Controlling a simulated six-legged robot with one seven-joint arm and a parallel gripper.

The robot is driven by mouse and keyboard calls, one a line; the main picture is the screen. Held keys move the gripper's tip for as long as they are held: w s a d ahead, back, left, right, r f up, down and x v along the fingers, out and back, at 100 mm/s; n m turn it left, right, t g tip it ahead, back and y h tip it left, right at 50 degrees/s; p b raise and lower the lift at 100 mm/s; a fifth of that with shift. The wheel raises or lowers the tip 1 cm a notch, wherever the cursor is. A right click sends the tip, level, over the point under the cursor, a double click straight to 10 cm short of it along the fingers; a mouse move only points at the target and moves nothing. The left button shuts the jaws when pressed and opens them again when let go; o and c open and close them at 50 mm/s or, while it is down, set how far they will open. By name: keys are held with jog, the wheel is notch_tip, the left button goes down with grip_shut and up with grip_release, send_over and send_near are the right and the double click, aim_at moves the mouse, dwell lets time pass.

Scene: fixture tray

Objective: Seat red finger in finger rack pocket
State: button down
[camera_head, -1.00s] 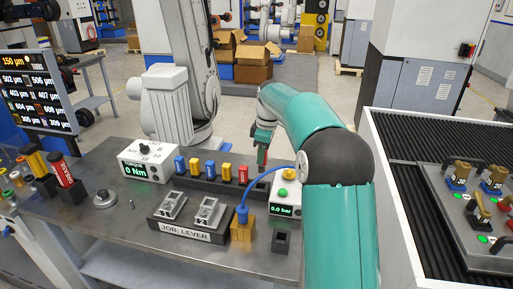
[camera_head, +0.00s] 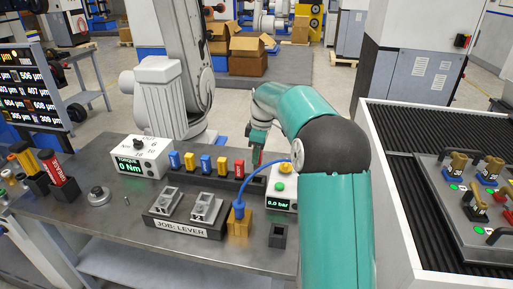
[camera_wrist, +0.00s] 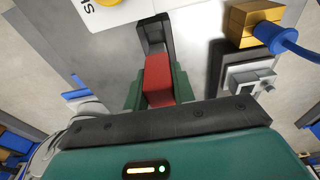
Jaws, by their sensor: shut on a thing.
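My gripper (camera_head: 258,143) is shut on a red finger (camera_wrist: 158,72), which sits between the green jaws (camera_wrist: 158,92) in the wrist view. The finger's lower part also shows below the jaws in the head view (camera_head: 256,158). It hangs over the right end of the dark finger rack (camera_head: 228,183). In the wrist view its far end lines up with a dark pocket (camera_wrist: 151,30). Whether the tip has entered the pocket I cannot tell. Another red finger (camera_head: 239,167) stands in the rack to the left, beside several blue and yellow ones.
A pressure box (camera_head: 283,190) stands close right of the rack end. A brass block (camera_head: 239,223) with a blue hose (camera_head: 262,178) is in front, the hose arching near my gripper. The job fixture (camera_head: 183,228) lies front left. A small black socket (camera_head: 278,236) stands front right.

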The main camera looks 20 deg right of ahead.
aim_at(257, 168)
jog(key=shift+w+f, duration=0.15)
jog(key=shift+f, duration=0.35)
jog(key=shift+w+f, duration=0.15)
jog(key=shift+f, duration=0.35)
jog(key=shift+s+f, duration=0.2)
jog(key=shift+f, duration=0.35)
jog(key=shift+w, duration=0.15)
jog(key=shift+f, duration=1.85)
jog(key=c, duration=1.1)
grip_release()
jog(key=r, duration=0.4)
jog(key=d+r, duration=0.1)
jog(key=r, duration=0.4)
jog(key=s+r, duration=0.1)
jog(key=r, duration=0.3)
jog(key=shift+d+r, duration=0.25)
jog(key=shift+r, duration=0.15)
jog(key=shift+a, duration=0.1)
